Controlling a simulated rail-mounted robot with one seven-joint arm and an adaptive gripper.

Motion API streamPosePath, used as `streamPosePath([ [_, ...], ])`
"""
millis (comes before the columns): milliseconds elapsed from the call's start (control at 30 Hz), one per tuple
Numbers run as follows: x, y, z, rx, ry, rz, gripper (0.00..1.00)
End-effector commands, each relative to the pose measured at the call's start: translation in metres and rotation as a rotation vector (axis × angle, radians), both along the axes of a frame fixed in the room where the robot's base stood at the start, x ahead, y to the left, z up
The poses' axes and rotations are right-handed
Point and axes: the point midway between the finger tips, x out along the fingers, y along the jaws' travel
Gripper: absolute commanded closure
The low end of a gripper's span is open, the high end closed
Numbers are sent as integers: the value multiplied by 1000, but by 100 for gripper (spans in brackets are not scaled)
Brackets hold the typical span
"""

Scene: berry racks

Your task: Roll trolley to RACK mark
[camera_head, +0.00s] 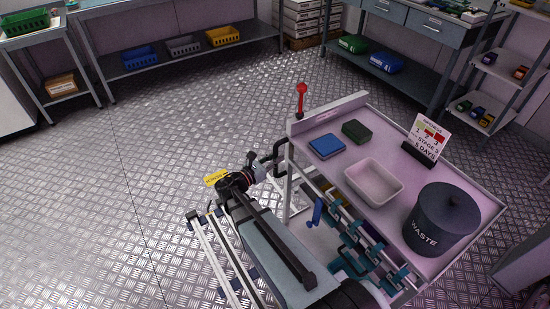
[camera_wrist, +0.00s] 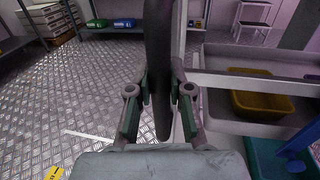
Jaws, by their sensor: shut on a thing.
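The trolley (camera_head: 472,188) stands right of centre in the head view, with a pale top and a raised back edge. Its dark handle (camera_head: 281,147) sticks out at the trolley's left end. My gripper (camera_head: 262,170) is shut on this handle. In the wrist view the handle (camera_wrist: 160,60) runs upright between the two fingers of my gripper (camera_wrist: 160,108). A small yellow label (camera_head: 216,177) shows beside my wrist, and a yellow label is also at the lower left of the wrist view (camera_wrist: 54,172). I cannot read its words.
The trolley carries a waste bin (camera_head: 440,222), a white tray (camera_head: 374,184), a blue box (camera_head: 327,146), a green block (camera_head: 356,131) and a sign (camera_head: 428,137). A red lever (camera_head: 301,95) stands at its far corner. Open metal floor (camera_head: 180,120) lies left; benches line the back.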

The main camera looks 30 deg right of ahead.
Motion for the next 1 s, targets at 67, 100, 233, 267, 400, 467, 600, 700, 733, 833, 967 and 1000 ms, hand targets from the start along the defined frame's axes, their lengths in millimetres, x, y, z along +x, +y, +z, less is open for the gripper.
streamPosePath([
  [67, 0, 0, 0, 0, -1, 0, 100],
  [100, 0, 0, 0, 0, 0, 0, 100],
  [233, 1, 0, 0, -1, 0, 0, 67],
  [267, 1, 0, 0, -1, 0, 0, 56],
  [400, 1, 0, 0, -1, 0, 1, 55],
  [467, 0, 0, 0, -1, 0, 1, 55],
  [600, 0, 1, 0, -1, 0, 1, 55],
  [700, -1, 5, 0, -1, 0, 1, 55],
  [733, -1, 7, 0, 0, 0, 2, 55],
  [833, -3, 19, 0, 0, 0, 3, 55],
  [967, -8, 40, 1, -1, 0, 4, 55],
  [1000, -10, 48, 1, -1, 0, 5, 55],
])
